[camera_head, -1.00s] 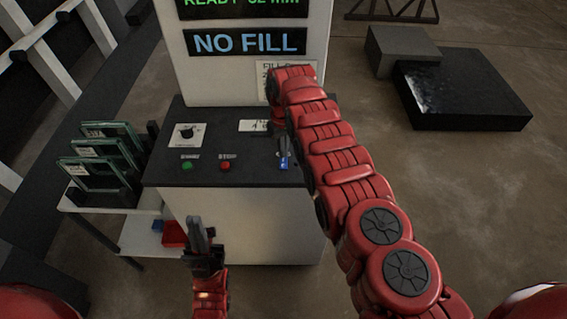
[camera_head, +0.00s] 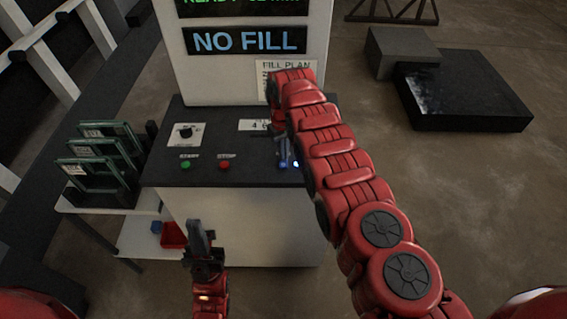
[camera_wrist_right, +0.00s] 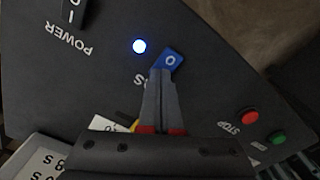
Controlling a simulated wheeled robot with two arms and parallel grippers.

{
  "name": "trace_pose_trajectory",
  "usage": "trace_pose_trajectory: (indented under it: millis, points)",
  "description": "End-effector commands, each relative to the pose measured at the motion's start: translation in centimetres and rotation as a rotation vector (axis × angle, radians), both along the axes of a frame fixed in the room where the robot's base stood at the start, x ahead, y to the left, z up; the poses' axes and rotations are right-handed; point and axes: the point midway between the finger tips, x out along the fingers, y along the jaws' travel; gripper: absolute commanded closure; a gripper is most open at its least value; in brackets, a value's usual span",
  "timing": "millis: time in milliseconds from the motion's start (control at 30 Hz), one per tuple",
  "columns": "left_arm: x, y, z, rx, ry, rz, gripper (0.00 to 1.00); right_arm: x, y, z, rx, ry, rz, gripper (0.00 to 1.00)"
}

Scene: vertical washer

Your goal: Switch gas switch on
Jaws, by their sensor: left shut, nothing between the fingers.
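The blue rocker switch (camera_wrist_right: 172,60), marked O on its visible face, sits on the black panel. A round lamp (camera_wrist_right: 139,46) beside it glows blue-white; its glow also shows in the head view (camera_head: 296,163). The label by the switch is mostly hidden by my fingers, with only an S readable. My right gripper (camera_wrist_right: 162,72) has its fingers together, tips at the near edge of the blue switch; I cannot tell whether they touch it. In the head view my right gripper (camera_head: 283,152) is partly behind my arm. My left gripper (camera_head: 199,224) is shut and empty before the machine.
A black power switch (camera_wrist_right: 72,12) is at the wrist view's upper left. A green start button (camera_head: 186,165), a red stop button (camera_head: 225,166) and a black knob (camera_head: 186,131) are on the panel. Green-framed panels (camera_head: 92,178) stand in a rack at left.

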Motion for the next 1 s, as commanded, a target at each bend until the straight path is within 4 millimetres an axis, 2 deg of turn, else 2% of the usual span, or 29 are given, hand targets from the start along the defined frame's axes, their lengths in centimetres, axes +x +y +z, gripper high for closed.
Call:
trace_pose_trajectory:
  millis: [267, 1000]
  points:
    - [0.0, 0.0, 0.5, 0.000, 0.000, 0.000, 1.00, 0.0, 0.0, 0.4, 0.000, 0.001, 0.000, 1.00]
    - [0.0, 0.0, 6.7, 0.000, 0.000, 0.000, 1.00, 0.0, 0.0, 6.9, 0.001, -0.002, 0.001, 1.00]
